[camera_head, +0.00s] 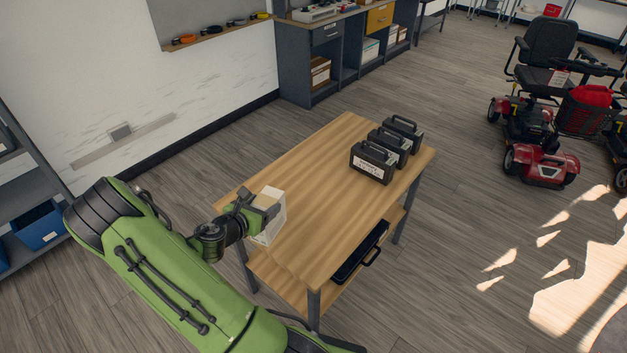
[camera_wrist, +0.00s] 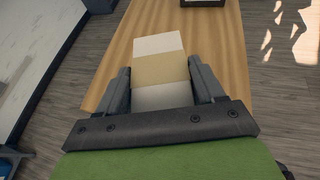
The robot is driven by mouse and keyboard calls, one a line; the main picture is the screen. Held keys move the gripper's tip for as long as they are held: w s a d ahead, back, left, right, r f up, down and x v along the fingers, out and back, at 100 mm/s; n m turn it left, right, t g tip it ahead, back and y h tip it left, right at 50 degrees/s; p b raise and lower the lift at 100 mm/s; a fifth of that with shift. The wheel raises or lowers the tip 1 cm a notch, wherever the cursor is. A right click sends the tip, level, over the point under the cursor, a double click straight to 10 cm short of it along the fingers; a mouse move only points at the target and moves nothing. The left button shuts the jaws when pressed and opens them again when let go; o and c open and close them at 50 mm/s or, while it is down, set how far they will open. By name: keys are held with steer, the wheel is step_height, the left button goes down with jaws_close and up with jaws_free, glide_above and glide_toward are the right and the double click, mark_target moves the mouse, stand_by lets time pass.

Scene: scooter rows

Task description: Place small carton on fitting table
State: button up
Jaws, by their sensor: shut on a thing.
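The small carton (camera_head: 272,216) is white with a tan band across its top. It is at the near left part of the wooden fitting table (camera_head: 318,200). My gripper (camera_head: 250,208) is shut on the carton from the left side. In the wrist view the carton (camera_wrist: 160,70) sits between the two dark fingers, with the wooden tabletop (camera_wrist: 215,60) beneath and around it. I cannot tell whether the carton's underside touches the tabletop. Part of the carton is hidden by my gripper.
Several black cases (camera_head: 386,150) stand in a row at the table's far right end. A black tray (camera_head: 361,252) lies on the lower shelf. The middle of the tabletop is clear. A white wall (camera_head: 120,70) runs behind on the left. A red scooter (camera_head: 540,150) stands at the right.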

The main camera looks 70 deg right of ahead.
steer(key=s+d+m+g+b, duration=0.1)
steer(key=s+d+m+g, duration=0.1)
steer(key=s+d, duration=0.35)
steer(key=s+d+m+g+b, duration=0.1)
steer(key=s+d, duration=0.1)
steer(key=s, duration=0.6)
step_height(320, 180, down, 11)
steer(key=b, duration=0.3)
steer(key=shift+s+r+g, duration=0.2)
steer(key=shift+s+g, duration=0.1)
steer(key=shift+s, duration=0.1)
steer(key=o, duration=1.6)
steer(key=shift+d, duration=0.1)
steer(key=shift+c, duration=0.2)
steer(key=p+v, duration=0.1)
steer(key=v, duration=1.1)
steer(key=shift+r, duration=0.45)
steer(key=shift+w+y, duration=0.15)
steer(key=shift+y, duration=0.15)
